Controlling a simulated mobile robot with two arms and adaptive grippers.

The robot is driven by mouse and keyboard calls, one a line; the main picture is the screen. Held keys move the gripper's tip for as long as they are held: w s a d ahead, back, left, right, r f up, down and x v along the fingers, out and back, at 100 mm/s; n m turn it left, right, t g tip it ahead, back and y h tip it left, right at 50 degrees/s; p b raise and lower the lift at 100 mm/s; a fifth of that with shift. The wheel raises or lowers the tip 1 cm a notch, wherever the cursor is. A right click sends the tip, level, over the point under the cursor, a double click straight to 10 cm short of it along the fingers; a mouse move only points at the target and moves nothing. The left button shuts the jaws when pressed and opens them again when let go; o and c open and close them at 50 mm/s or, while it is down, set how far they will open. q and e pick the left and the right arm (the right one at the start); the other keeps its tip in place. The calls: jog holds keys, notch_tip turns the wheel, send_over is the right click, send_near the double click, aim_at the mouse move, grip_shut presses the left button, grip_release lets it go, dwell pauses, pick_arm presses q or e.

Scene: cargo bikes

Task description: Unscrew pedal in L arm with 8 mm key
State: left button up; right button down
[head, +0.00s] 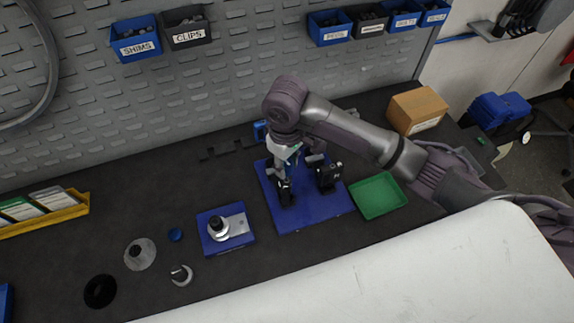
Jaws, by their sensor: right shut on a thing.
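My right gripper (287,168) points down over a blue mat (300,215) in the middle of the bench. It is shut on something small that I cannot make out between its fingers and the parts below. Two dark blocky parts are on the mat, one under the gripper (285,192) and one to its right (328,178). I cannot tell which is the pedal or the L arm, and no 8 mm key shows clearly. My left gripper is not in view.
A blue pad with a metal fixture (238,222) lies left of the mat, a green tray (378,195) to the right. A cardboard box (417,108) stands behind the tray. Discs (139,254) and a ring (182,275) lie front left. Bins (135,40) hang on the back panel.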

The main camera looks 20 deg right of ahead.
jog(key=shift+s+f+m, duration=0.15)
jog(key=shift+f+m, duration=0.1)
jog(key=shift+m, duration=0.85)
jog(key=shift+r, duration=0.15)
jog(key=shift+w+r, duration=0.2)
jog(key=shift+r, duration=0.2)
jog(key=shift+s+r, duration=0.1)
